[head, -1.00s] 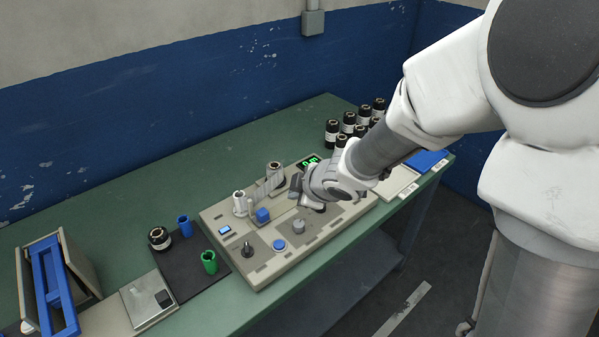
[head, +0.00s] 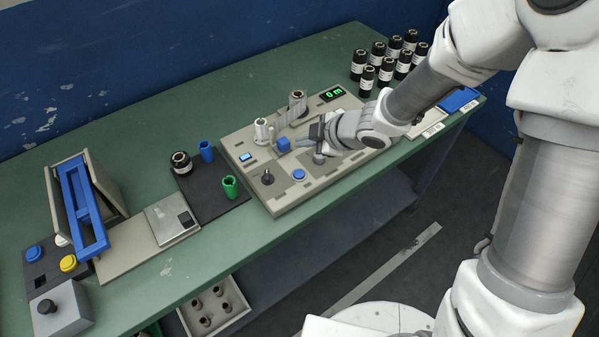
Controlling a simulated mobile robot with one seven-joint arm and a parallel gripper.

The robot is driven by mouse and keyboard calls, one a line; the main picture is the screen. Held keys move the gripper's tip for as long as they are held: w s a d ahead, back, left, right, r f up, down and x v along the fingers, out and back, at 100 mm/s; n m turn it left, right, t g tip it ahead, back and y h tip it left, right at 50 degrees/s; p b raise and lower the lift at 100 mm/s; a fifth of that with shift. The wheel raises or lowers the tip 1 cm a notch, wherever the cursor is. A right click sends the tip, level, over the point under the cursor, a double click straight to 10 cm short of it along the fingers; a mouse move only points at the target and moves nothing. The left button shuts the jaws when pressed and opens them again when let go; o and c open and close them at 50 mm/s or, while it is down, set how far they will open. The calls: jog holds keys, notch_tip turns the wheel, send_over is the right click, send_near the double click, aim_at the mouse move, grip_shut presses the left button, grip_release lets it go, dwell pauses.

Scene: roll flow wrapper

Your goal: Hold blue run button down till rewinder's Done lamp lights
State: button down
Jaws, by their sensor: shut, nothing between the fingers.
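The rewinder (head: 290,208) is a beige panel unit on the green bench. A round blue button (head: 298,174) sits on its front part, uncovered, right of a black lever knob (head: 267,178). A small pale-blue lit rectangle (head: 245,157) is at the panel's left; I cannot tell whether it is the Done lamp. The green display (head: 333,94) reads 0 m. My gripper (head: 314,136) is shut and empty, above the panel, behind and right of the button and apart from it. It is right of the blue block (head: 283,144) and partly hides a grey knob (head: 319,158).
Two spindles (head: 297,104) (head: 262,131) stand on the rewinder. Several black rolls (head: 388,67) stand behind it on the right. A dark mat (head: 205,188) to the left holds a black roll, a blue core and a green core. Another blue button (head: 34,254) is far left.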

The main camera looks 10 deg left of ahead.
aim_at(303, 175)
jog(key=shift+f+b, duration=4.2)
jog(key=shift+f, duration=0.15)
jog(key=shift+f+b, duration=0.3)
jog(key=shift+f, duration=0.15)
